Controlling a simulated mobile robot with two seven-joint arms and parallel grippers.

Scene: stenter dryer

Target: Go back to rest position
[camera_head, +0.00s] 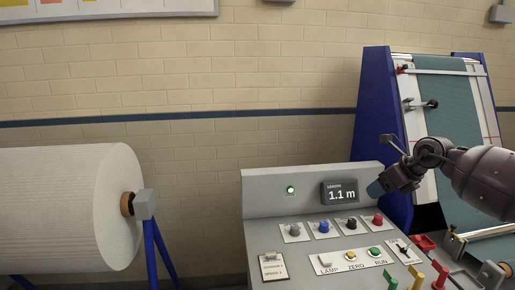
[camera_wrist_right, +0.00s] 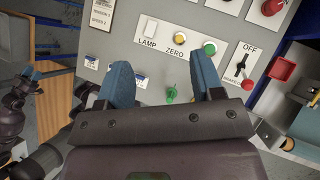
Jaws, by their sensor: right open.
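My right gripper (camera_head: 381,184) comes in from the right in the head view, in front of the grey control console (camera_head: 262,212). In the right wrist view, its two blue fingers (camera_wrist_right: 165,85) are apart with nothing between them. They hang over the panel, near the white strip with the LAMP, ZERO and RUN controls (camera_wrist_right: 180,37). No contact with the panel shows. My left gripper does not show in the head view.
The console has a display (camera_head: 340,192) reading 1.1 m, a lit green lamp (camera_head: 290,190), several knobs and small coloured levers (camera_head: 415,278). A white fabric roll (camera_head: 60,208) stands at left. A blue-framed machine (camera_head: 375,120) with teal cloth stands at right.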

